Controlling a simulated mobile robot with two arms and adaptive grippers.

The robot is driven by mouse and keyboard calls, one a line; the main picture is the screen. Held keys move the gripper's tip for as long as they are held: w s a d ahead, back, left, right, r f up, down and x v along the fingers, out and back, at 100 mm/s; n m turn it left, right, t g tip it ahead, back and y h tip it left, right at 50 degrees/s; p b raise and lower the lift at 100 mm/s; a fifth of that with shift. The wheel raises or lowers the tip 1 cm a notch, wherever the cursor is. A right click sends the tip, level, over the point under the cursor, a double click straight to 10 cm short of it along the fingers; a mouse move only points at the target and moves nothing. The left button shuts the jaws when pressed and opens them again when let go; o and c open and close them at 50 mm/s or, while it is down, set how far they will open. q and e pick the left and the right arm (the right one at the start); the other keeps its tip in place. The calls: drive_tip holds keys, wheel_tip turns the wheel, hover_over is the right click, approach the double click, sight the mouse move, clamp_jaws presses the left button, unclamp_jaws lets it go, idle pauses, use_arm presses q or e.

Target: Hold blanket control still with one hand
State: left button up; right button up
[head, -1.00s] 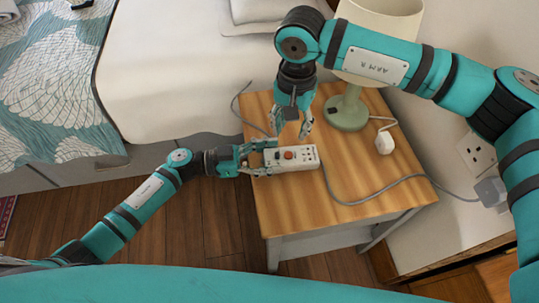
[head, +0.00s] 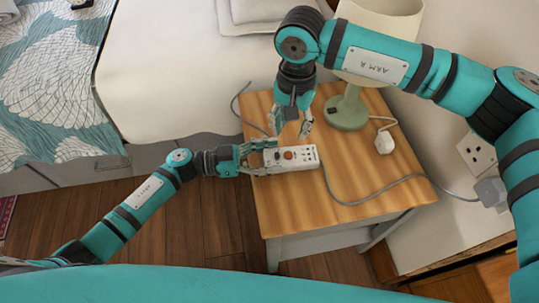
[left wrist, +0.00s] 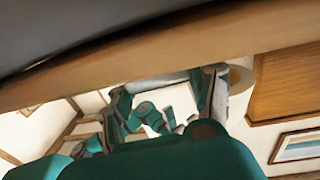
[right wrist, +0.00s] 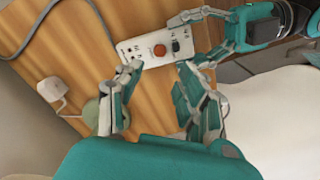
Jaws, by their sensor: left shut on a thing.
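The blanket control (head: 300,163) is a pale box with a red-orange round button and a dark switch, lying on the wooden bedside table (head: 340,195). It also shows in the right wrist view (right wrist: 143,49). My left gripper (head: 258,158) comes in from the left and is shut on the control's left end, low at the tabletop; its fingers also show in the right wrist view (right wrist: 205,40). My right gripper (head: 291,130) points down just behind and above the control.
A green lamp (head: 347,110) stands at the table's back. A white plug-like piece (head: 384,143) lies right of it. A grey cable (head: 390,186) runs across the table to the wall socket (head: 477,152). The bed (head: 165,70) is behind left.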

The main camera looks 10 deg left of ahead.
clamp_jaws()
idle(1.3)
